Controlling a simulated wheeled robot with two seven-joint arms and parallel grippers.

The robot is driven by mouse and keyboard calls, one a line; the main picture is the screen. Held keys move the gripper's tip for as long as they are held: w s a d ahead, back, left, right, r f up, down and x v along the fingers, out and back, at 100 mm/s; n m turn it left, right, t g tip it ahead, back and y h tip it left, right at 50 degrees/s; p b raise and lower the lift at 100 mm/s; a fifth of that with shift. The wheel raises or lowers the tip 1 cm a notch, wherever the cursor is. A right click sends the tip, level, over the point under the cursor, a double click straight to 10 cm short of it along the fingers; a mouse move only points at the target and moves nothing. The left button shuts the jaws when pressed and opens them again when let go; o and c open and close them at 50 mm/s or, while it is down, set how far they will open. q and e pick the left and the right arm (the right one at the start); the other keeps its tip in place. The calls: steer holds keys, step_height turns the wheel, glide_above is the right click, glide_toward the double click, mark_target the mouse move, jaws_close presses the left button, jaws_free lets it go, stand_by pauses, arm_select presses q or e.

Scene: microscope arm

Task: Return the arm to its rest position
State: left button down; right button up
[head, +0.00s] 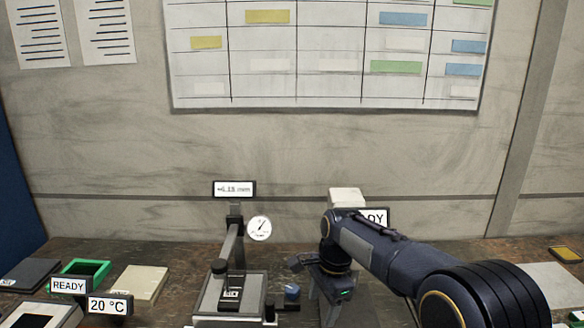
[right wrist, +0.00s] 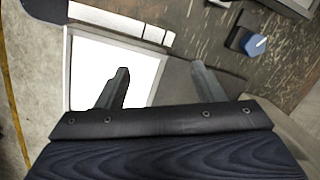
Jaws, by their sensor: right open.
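A bench instrument stands at the centre of the head view, with a grey tilted arm (head: 231,245) on a post above a grey base plate (head: 256,294). A round dial (head: 258,228) and a small readout sign (head: 234,188) are at its top. A blue knob (head: 292,291) sits at the right of the base; it also shows in the right wrist view (right wrist: 255,43). My right gripper (head: 330,302) points down to the right of the knob. In the right wrist view its two fingers (right wrist: 160,84) are apart with nothing held between them. My left gripper is not in view.
A bright white panel (right wrist: 90,60) lies below the right fingers. A white block and a partly hidden sign (head: 376,217) stand behind my right arm. At left are a green tray (head: 104,270), a pale pad (head: 142,283) and READY (head: 69,287) and 20 °C (head: 109,306) signs.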

steer(key=s+d+r+n+t+y, duration=0.1)
steer(key=s+d+r+n+y, duration=0.15)
steer(key=s+d, duration=0.45)
steer(key=s+d+r+n+t+y, duration=0.1)
steer(key=s+d+r+n, duration=0.25)
steer(key=s+d, duration=0.35)
steer(key=s+f+n+t, duration=0.1)
steer(key=s+f+n, duration=0.1)
steer(key=s, duration=0.6)
steer(key=s+f+n+t+h, duration=0.1)
steer(key=s+f+n+t, duration=0.1)
steer(key=s, duration=0.6)
steer(key=shift+n, duration=0.8)
steer(key=shift+a, duration=0.1)
